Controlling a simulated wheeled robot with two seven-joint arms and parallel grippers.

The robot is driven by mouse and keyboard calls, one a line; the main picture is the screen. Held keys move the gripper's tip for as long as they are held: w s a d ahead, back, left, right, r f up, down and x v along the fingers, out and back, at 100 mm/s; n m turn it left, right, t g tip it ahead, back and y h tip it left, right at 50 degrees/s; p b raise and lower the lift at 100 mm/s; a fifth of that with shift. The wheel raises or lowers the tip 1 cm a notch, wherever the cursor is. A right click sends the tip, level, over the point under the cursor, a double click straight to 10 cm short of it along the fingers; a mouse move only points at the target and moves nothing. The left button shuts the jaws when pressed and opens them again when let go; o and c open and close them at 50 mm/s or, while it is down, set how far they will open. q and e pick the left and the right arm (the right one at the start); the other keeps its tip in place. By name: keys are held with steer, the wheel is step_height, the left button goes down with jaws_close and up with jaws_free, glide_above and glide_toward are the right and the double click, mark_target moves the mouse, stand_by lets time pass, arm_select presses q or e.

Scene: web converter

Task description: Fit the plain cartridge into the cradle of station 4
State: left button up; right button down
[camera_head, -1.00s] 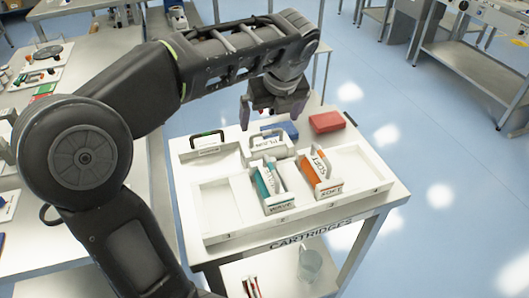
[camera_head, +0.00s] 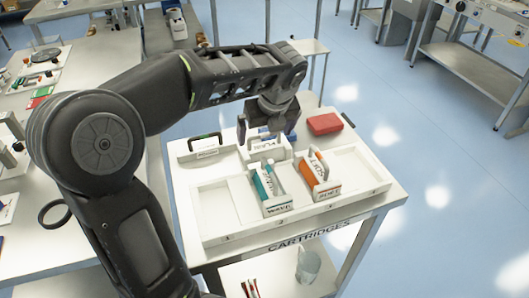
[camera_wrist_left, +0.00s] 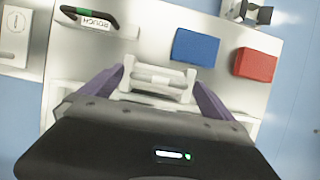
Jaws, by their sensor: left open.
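A white cartridge (camera_head: 262,152) with a white handle stands in the back row of the white cartridge tray (camera_head: 290,226); its label appears to read PLAIN. My left gripper (camera_head: 266,134) is open above it. In the left wrist view the cartridge (camera_wrist_left: 158,92) lies between the two purple fingers, with room on both sides. The gripper body hides its near part. The tray has an empty bay at the left and another at the right; the small numbers on its front edge are too blurred to tell which is 4. My right gripper is not in view.
A teal cartridge (camera_head: 268,190) and an orange cartridge (camera_head: 318,176) stand in front bays. A black-handled cartridge (camera_head: 206,148) stands back left. A blue block (camera_wrist_left: 195,48) and a red block (camera_head: 325,124) lie behind.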

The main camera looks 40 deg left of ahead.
arm_select(q)
steer(key=shift+x, duration=0.9)
steer(key=shift+r, duration=0.1)
steer(key=c, duration=2)
